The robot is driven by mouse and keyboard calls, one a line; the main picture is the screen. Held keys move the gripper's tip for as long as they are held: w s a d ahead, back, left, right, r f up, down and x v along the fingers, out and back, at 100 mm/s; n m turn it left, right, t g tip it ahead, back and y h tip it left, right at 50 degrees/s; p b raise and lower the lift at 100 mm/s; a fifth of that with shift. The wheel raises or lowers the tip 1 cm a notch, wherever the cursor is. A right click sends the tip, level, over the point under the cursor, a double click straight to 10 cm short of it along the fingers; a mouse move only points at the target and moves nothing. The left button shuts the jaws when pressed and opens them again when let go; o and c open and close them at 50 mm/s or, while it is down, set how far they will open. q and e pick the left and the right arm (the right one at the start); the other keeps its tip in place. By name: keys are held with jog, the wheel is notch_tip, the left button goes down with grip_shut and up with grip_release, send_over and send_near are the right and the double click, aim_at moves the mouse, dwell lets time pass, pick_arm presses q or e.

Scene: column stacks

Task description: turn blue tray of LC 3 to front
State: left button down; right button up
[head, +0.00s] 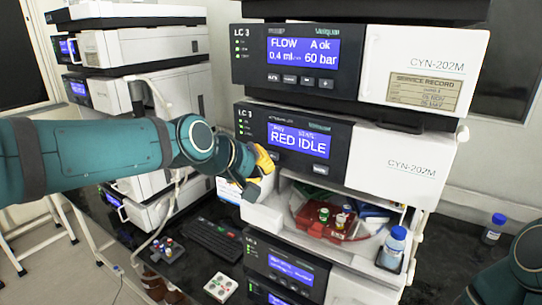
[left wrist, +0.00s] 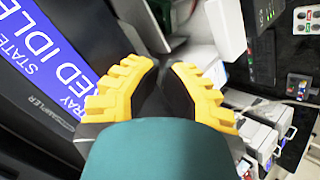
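The LC 3 stack has a sampler module with a blue display (head: 299,141) reading RED IDLE; it also shows large in the left wrist view (left wrist: 40,50). Below it is an open bay. A red tray (head: 322,232) holding several vials sits at the bay's front. A blue part (head: 374,212), apparently the blue tray, shows partly behind it at right. My left gripper (head: 265,160) is beside the display's lower left edge, at the bay's upper left. Its yellow fingers (left wrist: 167,75) look closed together with nothing visible between them. My right gripper is out of view; only part of my right arm shows.
A blue-capped bottle (head: 393,248) stands at the bay's right. Another bottle (head: 493,229) is on the dark bench. Another instrument stack (head: 140,50) stands at left.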

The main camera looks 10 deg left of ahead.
pick_arm(q)
jog(key=shift+w, duration=0.15)
dwell(0.6)
jog(key=shift+w+d+p, duration=0.1)
jog(key=shift+w+p, duration=0.2)
jog(key=shift+w+d+p, duration=0.15)
jog(key=shift+w+p, duration=0.15)
jog(key=shift+w, duration=0.05)
dwell(0.7)
jog(key=shift+s, duration=0.1)
dwell(0.3)
jog(key=shift+s+a+b, duration=0.25)
jog(key=shift+s+b, duration=0.4)
jog(key=shift+s, duration=0.05)
jog(key=shift+s+a+b, duration=0.3)
jog(key=shift+s+b, duration=0.15)
jog(key=shift+s, duration=0.35)
jog(key=shift+s+a+b, duration=0.3)
jog(key=shift+s+b, duration=0.2)
jog(key=shift+s, duration=0.25)
jog(key=shift+s+a+b, duration=0.3)
jog(key=shift+s+b, duration=0.15)
jog(key=shift+s, duration=0.35)
dwell(2.5)
